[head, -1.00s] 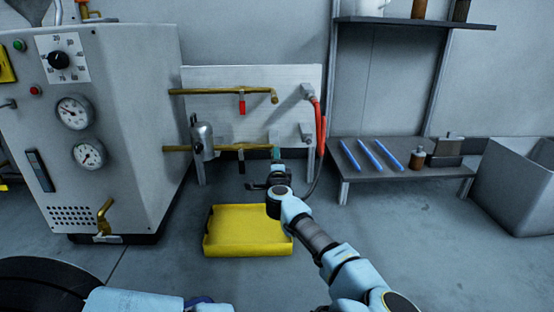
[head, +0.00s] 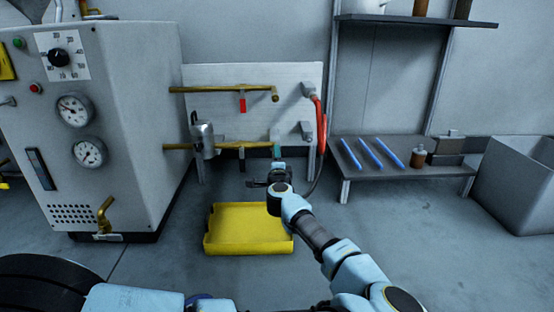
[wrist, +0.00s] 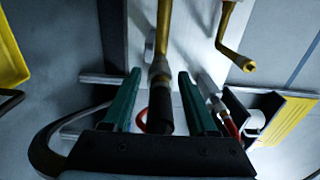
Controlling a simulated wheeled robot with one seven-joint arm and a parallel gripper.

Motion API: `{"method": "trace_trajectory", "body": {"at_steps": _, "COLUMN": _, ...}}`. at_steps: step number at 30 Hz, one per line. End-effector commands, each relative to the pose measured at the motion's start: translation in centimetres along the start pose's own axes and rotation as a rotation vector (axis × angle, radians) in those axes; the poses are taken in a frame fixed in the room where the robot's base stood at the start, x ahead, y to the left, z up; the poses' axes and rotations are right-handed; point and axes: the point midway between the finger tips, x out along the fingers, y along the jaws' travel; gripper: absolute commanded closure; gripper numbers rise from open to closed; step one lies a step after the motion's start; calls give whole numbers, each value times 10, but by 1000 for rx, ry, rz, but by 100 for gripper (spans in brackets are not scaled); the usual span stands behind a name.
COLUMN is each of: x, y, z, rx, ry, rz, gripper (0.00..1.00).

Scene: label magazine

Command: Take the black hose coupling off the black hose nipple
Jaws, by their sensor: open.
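The black hose coupling (wrist: 160,108) shows in the wrist view as a dark cylinder in line with the lower brass pipe (wrist: 164,30). A metal fitting (wrist: 158,72) sits at its upper end; the nipple itself cannot be made out apart from it. My gripper (wrist: 159,76) is open, with one green finger on each side of the coupling and a visible gap on both sides. In the head view my gripper (head: 277,152) is at the right end of the lower brass pipe (head: 225,144) and hides the coupling.
A yellow tray (head: 248,230) lies on the floor below. A red hose (head: 321,120) hangs at the panel's right edge, beside a dark hose (head: 315,178). The upper pipe (head: 215,90) has a red handle (head: 242,105). A low shelf (head: 400,180) stands to the right.

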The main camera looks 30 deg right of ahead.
Motion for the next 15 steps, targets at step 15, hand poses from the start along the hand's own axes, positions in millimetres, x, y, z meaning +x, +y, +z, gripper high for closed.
{"method": "trace_trajectory", "body": {"at_steps": 15, "x": 0, "y": 0, "z": 0, "rx": 1, "ry": 0, "rz": 0, "gripper": 43}}
